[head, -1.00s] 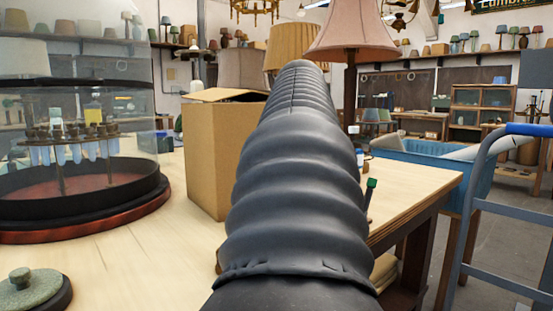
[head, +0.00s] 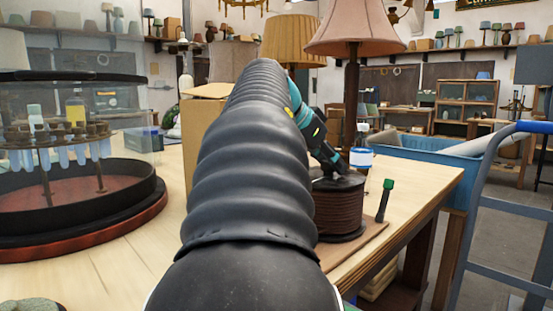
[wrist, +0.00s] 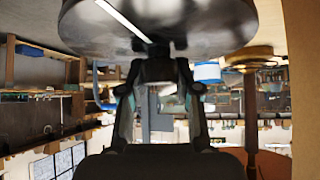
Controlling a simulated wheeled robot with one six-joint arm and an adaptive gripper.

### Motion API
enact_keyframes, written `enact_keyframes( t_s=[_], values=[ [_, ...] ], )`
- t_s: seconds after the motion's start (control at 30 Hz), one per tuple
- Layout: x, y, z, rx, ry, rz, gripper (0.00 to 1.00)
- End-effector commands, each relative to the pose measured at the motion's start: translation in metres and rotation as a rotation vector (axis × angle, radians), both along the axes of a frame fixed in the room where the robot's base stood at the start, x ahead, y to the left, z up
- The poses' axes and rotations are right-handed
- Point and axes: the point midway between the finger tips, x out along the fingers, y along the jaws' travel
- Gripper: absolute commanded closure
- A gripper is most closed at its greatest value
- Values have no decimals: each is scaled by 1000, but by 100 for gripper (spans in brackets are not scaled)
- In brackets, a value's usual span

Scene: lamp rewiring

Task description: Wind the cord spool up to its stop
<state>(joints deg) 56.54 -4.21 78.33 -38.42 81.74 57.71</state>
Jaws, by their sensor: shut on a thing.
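The cord spool (head: 339,212) stands on a wooden board at the right of the bench, brown cord wound around it under a dark round top. My gripper (head: 343,168) reaches down to this top from the upper left. In the wrist view, the spool's shiny dark disc (wrist: 158,22) fills the top, and my gripper (wrist: 158,72) is shut on a small dark grip at it. My arm hides the spool's left side. A dark post with a green cap (head: 388,185) stands just right of the spool. I cannot tell whether it is the stop.
A white and blue jar (head: 361,159) stands close behind the spool. A pink-shaded lamp (head: 354,35) and a cardboard box (head: 195,135) stand further back. A glass dome (head: 80,135) with vials is at left. A blue cart (head: 435,150) stands beyond the bench's right edge.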

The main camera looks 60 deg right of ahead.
Motion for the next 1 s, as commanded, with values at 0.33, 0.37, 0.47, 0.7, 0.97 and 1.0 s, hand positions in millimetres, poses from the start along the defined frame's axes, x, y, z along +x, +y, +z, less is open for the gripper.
enact_keyframes(
  t_s=[0.33,0.37,0.47,0.7,0.97,1.0],
  values=[
    [3,3,-2,4,2,-59,100],
    [3,3,-2,4,1,-59,100],
    [3,3,-2,4,1,-61,100],
    [3,3,-2,5,1,-62,100],
    [2,2,-1,3,1,-63,41],
    [2,2,-1,3,1,-63,41]
  ],
)
